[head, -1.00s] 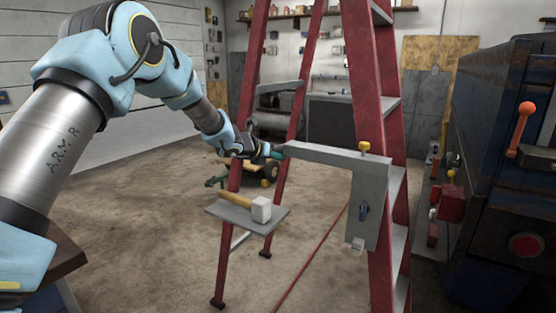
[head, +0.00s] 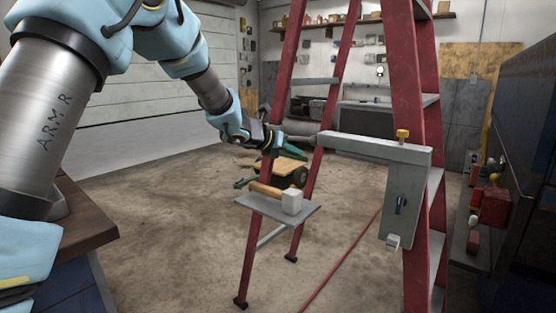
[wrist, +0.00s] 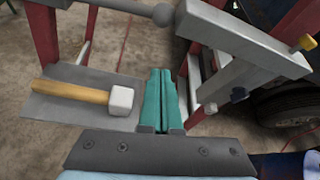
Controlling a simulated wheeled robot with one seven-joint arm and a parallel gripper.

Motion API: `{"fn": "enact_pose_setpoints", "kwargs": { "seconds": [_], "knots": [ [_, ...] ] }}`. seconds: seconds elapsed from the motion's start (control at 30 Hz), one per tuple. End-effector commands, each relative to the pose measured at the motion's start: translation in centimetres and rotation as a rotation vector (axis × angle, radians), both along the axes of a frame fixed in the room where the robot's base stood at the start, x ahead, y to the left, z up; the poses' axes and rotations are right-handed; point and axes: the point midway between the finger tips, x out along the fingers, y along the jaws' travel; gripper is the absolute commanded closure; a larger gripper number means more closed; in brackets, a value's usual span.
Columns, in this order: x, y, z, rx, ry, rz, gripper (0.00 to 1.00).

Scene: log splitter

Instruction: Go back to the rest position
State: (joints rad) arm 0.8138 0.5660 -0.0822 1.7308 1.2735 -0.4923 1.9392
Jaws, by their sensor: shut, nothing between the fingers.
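My gripper (wrist: 158,98) is shut and empty, its green fingers together in the wrist view. In the head view my gripper (head: 290,148) is by the left legs of the red ladder (head: 425,150), above the small grey shelf. A mallet with a wooden handle and pale head (wrist: 82,95) lies on that grey shelf (wrist: 70,125), left of my fingers in the wrist view. The mallet also shows in the head view (head: 290,200). A grey bracket arm with a yellow knob (head: 375,149) extends across the ladder, right of my gripper.
A dark workbench with a wooden top (head: 80,225) is at the lower left. A dark blue machine (head: 525,150) stands at the right edge. A low wheeled cart (head: 287,172) is behind the ladder. The concrete floor left of the ladder is clear.

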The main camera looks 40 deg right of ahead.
Motion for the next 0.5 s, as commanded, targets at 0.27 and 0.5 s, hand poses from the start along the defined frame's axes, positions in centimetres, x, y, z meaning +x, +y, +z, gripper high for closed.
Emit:
{"fn": "enact_pose_setpoints", "kwargs": {
  "seconds": [0.27,0.5],
  "knots": [
    [0.4,0.5,0.1,0.001,0.012,0.018,1.0],
    [6.9,9.0,-0.5,-0.019,0.326,0.453,1.0]
  ]
}}
